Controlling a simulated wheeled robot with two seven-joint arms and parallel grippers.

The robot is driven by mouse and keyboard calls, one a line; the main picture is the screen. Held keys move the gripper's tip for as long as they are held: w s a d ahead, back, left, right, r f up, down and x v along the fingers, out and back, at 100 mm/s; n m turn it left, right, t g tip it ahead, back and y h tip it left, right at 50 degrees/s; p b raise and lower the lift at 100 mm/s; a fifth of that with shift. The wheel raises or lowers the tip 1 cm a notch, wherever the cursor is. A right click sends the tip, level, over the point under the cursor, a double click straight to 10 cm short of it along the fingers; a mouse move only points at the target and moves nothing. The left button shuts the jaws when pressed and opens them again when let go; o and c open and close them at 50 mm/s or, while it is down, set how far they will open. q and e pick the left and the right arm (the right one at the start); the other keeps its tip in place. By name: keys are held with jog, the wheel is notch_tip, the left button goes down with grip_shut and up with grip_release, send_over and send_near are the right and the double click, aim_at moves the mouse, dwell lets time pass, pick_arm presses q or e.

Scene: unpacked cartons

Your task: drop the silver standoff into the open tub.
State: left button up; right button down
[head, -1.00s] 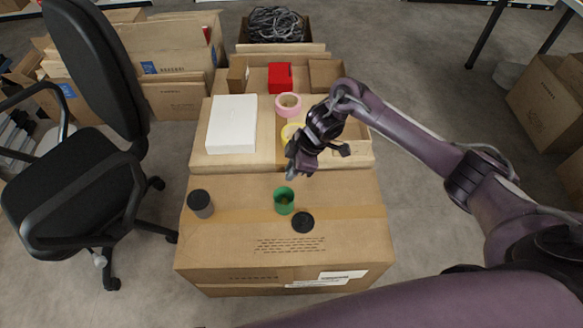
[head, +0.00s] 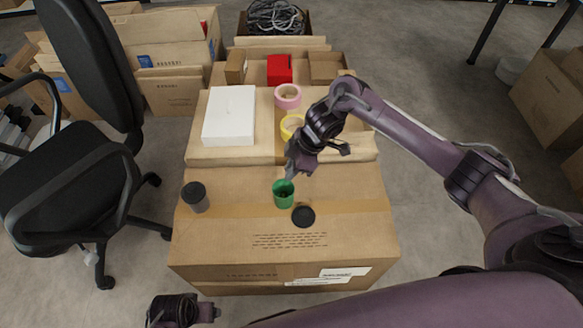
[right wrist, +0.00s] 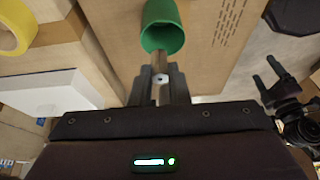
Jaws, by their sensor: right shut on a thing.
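The open green tub (head: 284,195) stands upright on the near carton; it also shows at the top of the right wrist view (right wrist: 162,30). My right gripper (head: 291,170) is just behind and above the tub in the head view. In the right wrist view its jaws (right wrist: 160,82) are shut on the silver standoff (right wrist: 160,62), whose far end points at the tub's mouth. I cannot tell whether it is inside the rim. In the head view the standoff is not clear. My left gripper (head: 207,312) is low at the bottom left, off the carton; its two fingers look apart in the right wrist view (right wrist: 268,80).
A black round lid (head: 303,215) lies right beside the tub. A dark grey cup (head: 195,197) stands at the carton's left. Behind are a white box (head: 230,115), a yellow tape roll (head: 291,125) and a pink one (head: 287,96). An office chair (head: 70,160) stands left.

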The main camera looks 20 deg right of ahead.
pick_arm(q)
jog(key=shift+r, duration=0.25)
pick_arm(e)
jog(key=c, duration=1.3)
grip_release()
jog(key=shift+d+r, duration=0.1)
jog(key=shift+r, duration=0.1)
pick_arm(q)
jog(key=f, duration=0.1)
jog(key=f+p, duration=0.1)
jog(key=f, duration=0.1)
jog(key=s+a+f, duration=0.1)
jog(key=f, duration=0.1)
jog(key=shift+p, duration=0.35)
pick_arm(e)
jog(key=v, duration=0.7)
jog(key=shift+s, duration=0.1)
